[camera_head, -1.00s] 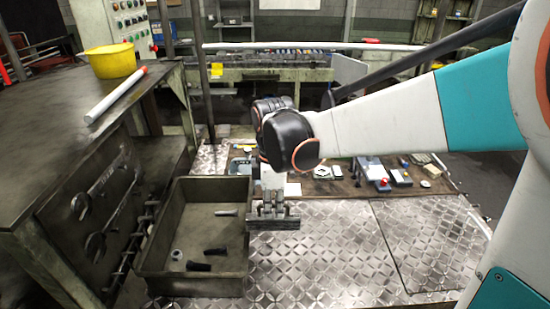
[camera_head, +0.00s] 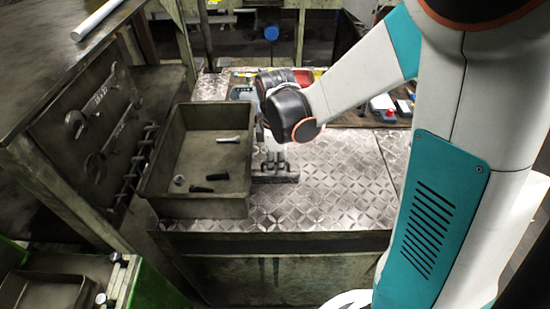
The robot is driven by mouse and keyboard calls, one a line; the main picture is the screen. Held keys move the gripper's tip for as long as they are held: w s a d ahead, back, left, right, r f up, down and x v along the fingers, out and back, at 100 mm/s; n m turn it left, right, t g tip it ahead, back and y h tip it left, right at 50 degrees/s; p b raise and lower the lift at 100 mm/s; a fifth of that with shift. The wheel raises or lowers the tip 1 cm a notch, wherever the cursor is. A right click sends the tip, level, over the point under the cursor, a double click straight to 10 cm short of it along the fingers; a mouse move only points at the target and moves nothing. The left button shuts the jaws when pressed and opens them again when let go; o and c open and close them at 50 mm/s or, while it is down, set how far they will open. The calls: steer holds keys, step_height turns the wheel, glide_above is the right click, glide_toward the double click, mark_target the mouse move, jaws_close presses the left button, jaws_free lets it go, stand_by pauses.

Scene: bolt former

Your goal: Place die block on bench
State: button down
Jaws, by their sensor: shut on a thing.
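My gripper (camera_head: 275,166) points down just right of the metal bin. It is shut on the die block (camera_head: 275,179), a dark grey, flat bar-like piece held level. The block is at or just above the bench (camera_head: 335,190), whose top is worn diamond-patterned metal plate. I cannot tell whether the block touches the plate. The block's left end is close to the bin's right wall. The fingers and wrist hide part of the block's top.
The grey bin (camera_head: 195,208) holds two dark bolts, a pale pin and a small nut. A darker side table (camera_head: 60,70) with a white rod stands at left, wrenches hanging on its side. Small tools lie at the bench's back. The plate right of the block is clear.

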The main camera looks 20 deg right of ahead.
steer(key=shift+f, duration=0.8)
steer(key=shift+f, duration=0.15)
steer(key=c, duration=1.7)
jaws_free()
steer(key=shift+r, duration=0.2)
step_height(320, 180, up, 12)
steer(key=p, duration=0.2)
steer(key=shift+f+p, duration=0.2)
steer(key=shift+p, duration=0.15)
steer(key=shift+s+d+r+m+t, duration=0.4)
steer(key=shift+s+r+m+t, duration=0.85)
steer(key=shift+s+m, duration=1.05)
steer(key=shift+s+d+r+m+t, duration=0.45)
steer(key=shift+s+r+m+t, duration=0.8)
steer(key=shift+s+m, duration=1.05)
steer(key=shift+s+d+r+m+t, duration=0.4)
steer(key=shift+s+r+m+t, duration=0.85)
steer(key=shift+s+m, duration=1.05)
